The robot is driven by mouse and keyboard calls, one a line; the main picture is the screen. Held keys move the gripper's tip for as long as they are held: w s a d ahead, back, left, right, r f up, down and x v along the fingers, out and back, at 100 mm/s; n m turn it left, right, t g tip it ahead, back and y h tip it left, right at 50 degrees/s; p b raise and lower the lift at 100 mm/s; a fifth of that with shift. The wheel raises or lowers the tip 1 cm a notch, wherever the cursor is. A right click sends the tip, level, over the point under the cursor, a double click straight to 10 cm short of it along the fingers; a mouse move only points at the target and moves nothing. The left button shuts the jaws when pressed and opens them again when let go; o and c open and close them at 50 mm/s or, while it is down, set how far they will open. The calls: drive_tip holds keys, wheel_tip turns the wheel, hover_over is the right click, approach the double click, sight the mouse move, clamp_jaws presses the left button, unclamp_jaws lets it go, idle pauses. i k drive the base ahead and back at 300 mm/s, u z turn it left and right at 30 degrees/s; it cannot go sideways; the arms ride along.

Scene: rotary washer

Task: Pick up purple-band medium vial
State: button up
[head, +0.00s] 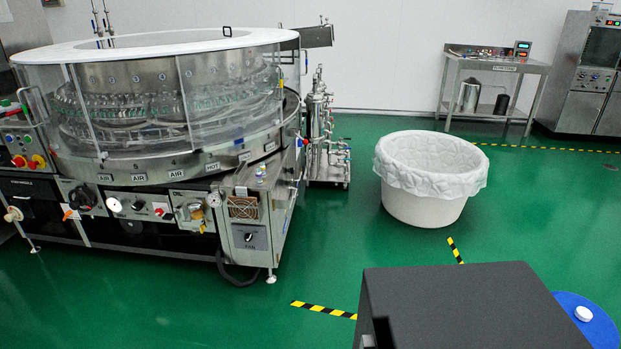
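I cannot make out a purple-band medium vial for certain. A few small vial-like items (261,174) stand close together on the right front ledge of the rotary washer (150,120). They show bluish and yellowish spots, but they are too small to tell band colours or sizes. Rows of clear glassware show behind the washer's transparent guard. My gripper is not in this view.
A white lined tub (424,200) stands on the green floor right of the washer. A steel side table (495,68) and a grey cabinet (590,80) stand at the back right. Green floor is open between washer and tub. Black-yellow tape (323,310) marks the floor.

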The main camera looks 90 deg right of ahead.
sight(259, 173)
drive_tip(key=z, duration=1.85)
drive_tip(key=i, duration=0.75)
drive_tip(key=z, duration=0.15)
